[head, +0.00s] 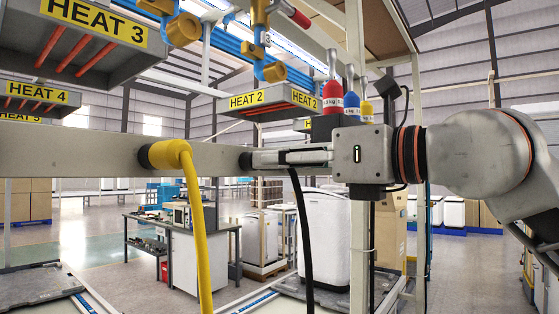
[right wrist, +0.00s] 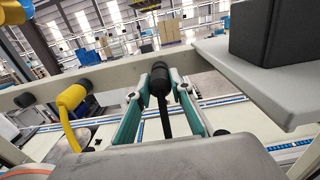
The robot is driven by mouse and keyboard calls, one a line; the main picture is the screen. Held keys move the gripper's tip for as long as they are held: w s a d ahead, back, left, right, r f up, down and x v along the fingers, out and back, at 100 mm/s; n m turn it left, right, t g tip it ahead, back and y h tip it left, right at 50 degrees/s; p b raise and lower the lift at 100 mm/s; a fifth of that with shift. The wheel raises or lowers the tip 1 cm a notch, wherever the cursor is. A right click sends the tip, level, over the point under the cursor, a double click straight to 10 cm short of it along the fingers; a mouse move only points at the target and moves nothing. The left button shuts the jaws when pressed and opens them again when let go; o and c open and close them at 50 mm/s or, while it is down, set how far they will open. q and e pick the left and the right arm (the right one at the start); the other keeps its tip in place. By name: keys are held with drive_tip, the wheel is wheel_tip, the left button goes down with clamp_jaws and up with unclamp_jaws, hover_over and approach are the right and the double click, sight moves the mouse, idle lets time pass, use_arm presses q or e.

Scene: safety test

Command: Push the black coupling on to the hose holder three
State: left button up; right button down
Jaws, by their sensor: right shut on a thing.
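My right gripper (head: 285,157) comes in from the right and is shut on the black coupling, level with the beam. In the right wrist view the black coupling (right wrist: 160,80) sits between the two fingers, its end toward the beam. The black hose (head: 303,235) hangs down from it. In the head view a black knob (head: 245,161) shows at the beam just left of the fingertips. I cannot tell whether it is a holder or the coupling's end, nor whether coupling and holder touch. No holder number is readable. My left gripper is not in view.
A pale beam (head: 80,162) runs across. A yellow coupling (head: 172,154) with a yellow hose (head: 197,240) is on it, left of my gripper. Red, blue and yellow weights (head: 351,105) stand above my right wrist. A black block (right wrist: 275,35) on a shelf is at right in the wrist view.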

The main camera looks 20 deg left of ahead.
drive_tip(key=shift+w+a, duration=0.15)
drive_tip(key=shift+a, duration=0.35)
drive_tip(key=c, duration=1.7)
unclamp_jaws()
drive_tip(key=shift+d, duration=0.1)
drive_tip(key=v, duration=1.1)
drive_tip(key=shift+d, duration=0.4)
